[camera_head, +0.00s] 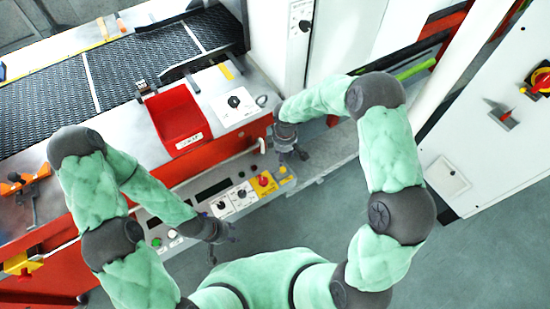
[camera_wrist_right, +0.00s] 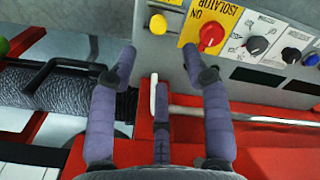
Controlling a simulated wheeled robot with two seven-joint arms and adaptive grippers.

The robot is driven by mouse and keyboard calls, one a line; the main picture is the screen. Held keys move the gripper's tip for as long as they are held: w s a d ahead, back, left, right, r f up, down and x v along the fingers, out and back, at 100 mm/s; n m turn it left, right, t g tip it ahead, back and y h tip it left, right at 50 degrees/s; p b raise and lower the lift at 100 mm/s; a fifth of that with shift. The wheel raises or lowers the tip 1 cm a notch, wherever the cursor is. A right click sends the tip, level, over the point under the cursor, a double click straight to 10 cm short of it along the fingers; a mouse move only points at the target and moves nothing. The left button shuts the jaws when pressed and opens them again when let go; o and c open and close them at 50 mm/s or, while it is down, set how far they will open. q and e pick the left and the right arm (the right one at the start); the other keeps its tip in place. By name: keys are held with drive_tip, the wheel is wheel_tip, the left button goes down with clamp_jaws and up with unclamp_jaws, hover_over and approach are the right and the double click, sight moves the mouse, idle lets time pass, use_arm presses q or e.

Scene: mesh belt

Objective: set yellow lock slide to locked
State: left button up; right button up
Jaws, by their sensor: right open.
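I cannot tell for sure which part is the yellow lock slide. A small yellow knob (camera_wrist_right: 158,24) sits on the grey control panel in the right wrist view, beside the yellow isolator plate (camera_wrist_right: 218,18) with its red rotary knob (camera_wrist_right: 211,36). That plate also shows in the head view (camera_head: 262,187). My right gripper (camera_wrist_right: 160,58) is open and empty, its fingertips just short of the panel edge near the yellow knob. In the head view my right gripper (camera_head: 292,156) hangs at the panel's right end. My left gripper (camera_head: 222,243) is in front of the panel's left part; its opening is unclear.
A pale loop handle (camera_wrist_right: 154,95) and a metal rail (camera_wrist_right: 245,117) lie close to my right fingers. Black selector knobs (camera_wrist_right: 257,45) are beside the isolator. A red tray (camera_head: 178,117) and the mesh belt (camera_head: 110,75) are behind. A white cabinet (camera_head: 490,130) stands right.

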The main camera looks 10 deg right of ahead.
sight(282, 169)
wheel_tip(282, 169, down, 11)
drive_tip(key=shift+r+b, duration=0.2)
drive_tip(key=shift+b, duration=0.9)
